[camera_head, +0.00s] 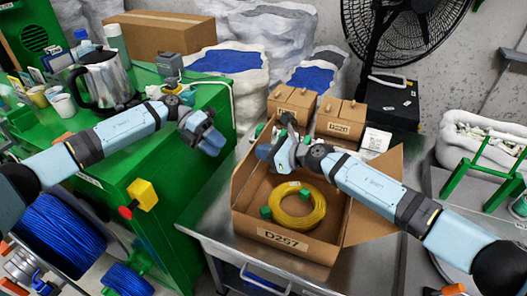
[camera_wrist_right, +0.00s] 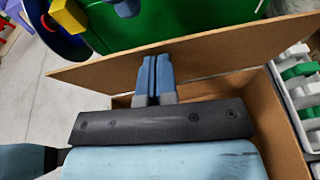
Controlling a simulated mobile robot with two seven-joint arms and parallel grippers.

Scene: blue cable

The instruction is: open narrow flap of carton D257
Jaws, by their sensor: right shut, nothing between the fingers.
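Carton D257 (camera_head: 293,242) stands open on the metal table, its label facing front. A yellow cable coil (camera_head: 300,222) with green pieces lies inside. One flap (camera_head: 378,203) spreads out at the right. A cardboard panel (camera_head: 250,172) rises along the left side; it also crosses the right wrist view as a long board (camera_wrist_right: 215,62). My right gripper (camera_head: 265,151) is over the carton's back left part. Its fingers (camera_wrist_right: 156,78) are shut and empty, overlapping the board in view; contact is unclear. My left gripper (camera_head: 213,141) hangs left of the carton, its finger gap unclear.
Two small cartons (camera_head: 340,117), one marked D226, stand behind carton D257. A green bench (camera_head: 160,170) with a kettle (camera_head: 103,78) is at the left. A black box (camera_head: 392,103) and white bin (camera_head: 475,140) stand right. Bare metal table (camera_head: 215,215) shows left of the carton.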

